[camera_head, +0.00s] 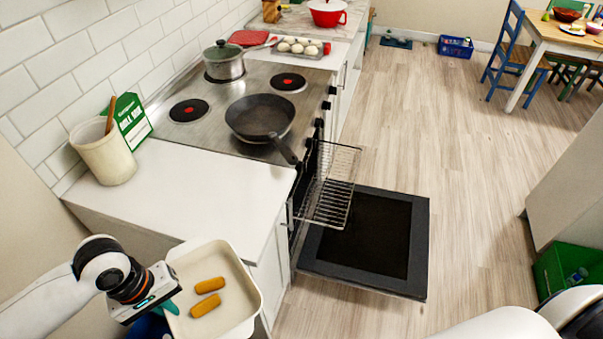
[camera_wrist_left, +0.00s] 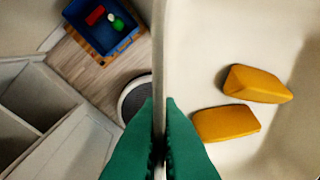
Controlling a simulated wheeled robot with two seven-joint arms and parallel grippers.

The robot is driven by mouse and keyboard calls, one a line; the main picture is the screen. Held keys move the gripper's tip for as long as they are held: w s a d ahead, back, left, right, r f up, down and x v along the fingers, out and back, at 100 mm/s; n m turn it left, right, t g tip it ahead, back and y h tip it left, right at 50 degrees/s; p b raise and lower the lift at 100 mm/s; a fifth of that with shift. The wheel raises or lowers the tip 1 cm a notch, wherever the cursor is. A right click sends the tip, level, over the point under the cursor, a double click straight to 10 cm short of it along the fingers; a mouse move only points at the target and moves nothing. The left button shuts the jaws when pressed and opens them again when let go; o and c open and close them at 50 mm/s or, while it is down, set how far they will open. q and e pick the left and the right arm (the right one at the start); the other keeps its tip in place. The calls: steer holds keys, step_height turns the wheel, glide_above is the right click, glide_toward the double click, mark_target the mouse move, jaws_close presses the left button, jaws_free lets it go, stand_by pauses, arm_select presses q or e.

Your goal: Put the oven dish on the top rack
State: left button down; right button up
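The oven dish (camera_head: 240,289) is a cream, rectangular dish with two orange-brown pieces of food in it. It is at the lower left in the head view, in front of the white counter. My left gripper (camera_head: 170,303) is shut on the dish's left wall. In the left wrist view its green fingers (camera_wrist_left: 160,130) sit on either side of the dish wall (camera_wrist_left: 159,50). The oven's rack (camera_head: 330,190) is a wire rack pulled out above the open oven door (camera_head: 365,240). The oven's inside is mostly hidden. My right gripper is not in view.
A frying pan (camera_head: 260,116) stands on the stove, its handle pointing toward the oven front. A lidded pot (camera_head: 223,63) is behind it. A utensil crock (camera_head: 104,152) stands on the counter (camera_head: 190,190). The floor (camera_head: 460,190) right of the oven door is clear.

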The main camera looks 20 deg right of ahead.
arm_select(q)
steer(key=shift+s+a+f+m, duration=0.6)
steer(key=shift+s+f+m, duration=0.2)
steer(key=shift+f, duration=0.15)
steer(key=shift+s+a+f+m, duration=0.6)
steer(key=shift+s+f+m, duration=0.15)
steer(key=shift+f, duration=0.2)
